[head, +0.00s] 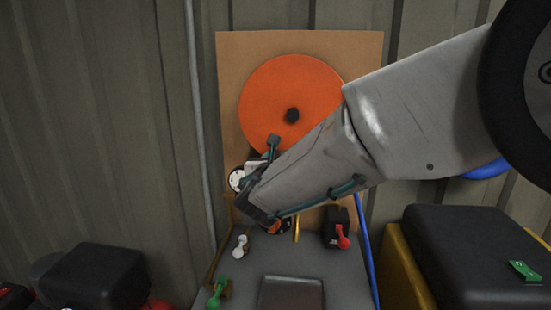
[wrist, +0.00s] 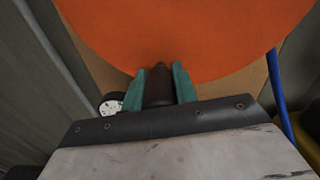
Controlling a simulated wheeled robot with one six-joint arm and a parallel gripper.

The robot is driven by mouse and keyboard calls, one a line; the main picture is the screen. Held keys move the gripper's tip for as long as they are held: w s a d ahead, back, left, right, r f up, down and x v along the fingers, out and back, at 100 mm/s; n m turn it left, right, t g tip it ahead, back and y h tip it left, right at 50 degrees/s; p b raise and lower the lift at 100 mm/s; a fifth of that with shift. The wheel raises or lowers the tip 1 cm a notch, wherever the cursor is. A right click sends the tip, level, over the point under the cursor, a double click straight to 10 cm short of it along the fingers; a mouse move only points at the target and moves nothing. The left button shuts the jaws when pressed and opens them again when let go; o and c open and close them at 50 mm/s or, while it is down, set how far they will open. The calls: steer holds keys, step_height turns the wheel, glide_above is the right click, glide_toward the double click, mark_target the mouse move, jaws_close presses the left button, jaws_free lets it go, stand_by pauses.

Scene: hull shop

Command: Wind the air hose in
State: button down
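The large orange hose reel disc (head: 285,85), with a black hub (head: 292,115) at its middle, stands on a wooden board (head: 365,55). It fills the top of the wrist view (wrist: 190,35). My gripper (head: 270,148) is at the disc's lower edge. In the wrist view its teal fingers (wrist: 158,85) stand on both sides of a dark upright handle (wrist: 159,88) and appear to press on it. In the head view my arm hides the disc's lower right. A blue hose (head: 368,250) runs down the right of the board; it also shows in the wrist view (wrist: 278,90).
A round white dial (head: 236,179) is left of my gripper. On the grey bench below are a white lever (head: 241,244), a green lever (head: 217,292) and a red lever (head: 342,236). A black-topped yellow case (head: 460,250) stands right; a dark box (head: 95,275) lies left.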

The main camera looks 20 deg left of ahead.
steer(key=shift+s+a+r+m, duration=0.2)
steer(key=shift+a+r+m, duration=0.35)
steer(key=shift+a+m, duration=0.35)
steer(key=shift+s+a+r+m, duration=0.2)
steer(key=shift+a+r+m, duration=0.4)
steer(key=shift+m, duration=0.4)
steer(key=shift+a+f, duration=0.1)
steer(key=c, duration=1.1)
jaws_free()
glide_toward(264, 144)
steer(key=shift+v, duration=1)
steer(key=shift+f, duration=0.15)
